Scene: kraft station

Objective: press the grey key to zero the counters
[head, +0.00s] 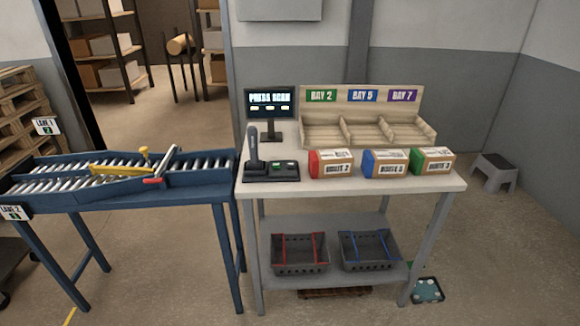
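A dark key pad (285,171) lies at the left front of the white table. A small green-lit key or display shows on it; a separate grey key is too small to make out. A dark handheld scanner (254,150) stands upright at the pad's left end. Neither of my grippers is in view.
Boxes with red (331,163), blue (385,163) and green (432,161) ends stand along the table (350,190). A wooden rack (365,128) with bay labels is behind them. A blue roller conveyor (200,180) adjoins on the left. Two baskets sit on the lower shelf.

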